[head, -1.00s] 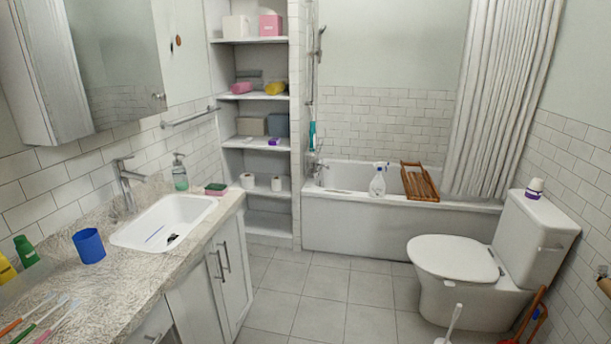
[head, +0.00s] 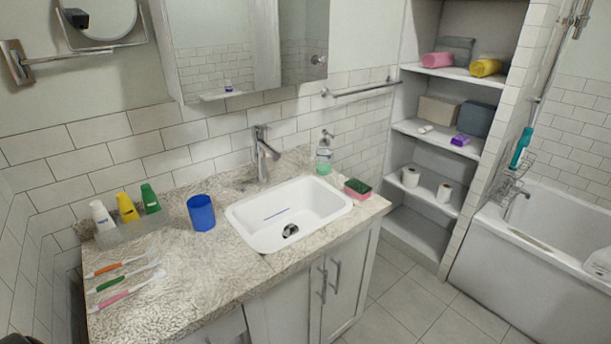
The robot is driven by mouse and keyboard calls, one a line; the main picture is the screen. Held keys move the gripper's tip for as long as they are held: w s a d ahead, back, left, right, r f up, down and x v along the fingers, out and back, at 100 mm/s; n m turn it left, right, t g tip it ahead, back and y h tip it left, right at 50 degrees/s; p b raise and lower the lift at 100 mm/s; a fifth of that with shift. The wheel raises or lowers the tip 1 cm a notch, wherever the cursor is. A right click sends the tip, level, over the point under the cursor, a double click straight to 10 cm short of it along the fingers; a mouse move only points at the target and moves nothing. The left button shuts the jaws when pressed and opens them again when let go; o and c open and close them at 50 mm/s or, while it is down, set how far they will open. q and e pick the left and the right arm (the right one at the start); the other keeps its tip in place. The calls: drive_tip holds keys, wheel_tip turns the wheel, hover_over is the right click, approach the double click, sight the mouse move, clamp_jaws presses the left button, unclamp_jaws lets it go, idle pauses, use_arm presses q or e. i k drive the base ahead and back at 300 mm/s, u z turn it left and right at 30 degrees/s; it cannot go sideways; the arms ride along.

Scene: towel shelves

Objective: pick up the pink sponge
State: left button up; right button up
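A small sponge (head: 357,189), pink with a dark green top, lies on the right end of the speckled counter (head: 200,275), beside the white sink (head: 245,228). It sits close to the counter's right edge and nothing covers it. Neither of my grippers shows in the head view.
A green soap bottle (head: 324,158) stands behind the sponge, near the faucet (head: 262,155). A blue cup (head: 201,213), several toothbrushes (head: 125,290) and several small bottles (head: 127,208) occupy the counter's left part. Open shelves (head: 440,128) and a bathtub (head: 500,250) stand right. The tiled floor (head: 420,310) is clear.

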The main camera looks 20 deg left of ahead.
sight(356, 188)
drive_tip(key=u, duration=0.85)
drive_tip(key=i, duration=0.95)
drive_tip(key=u, duration=0.7)
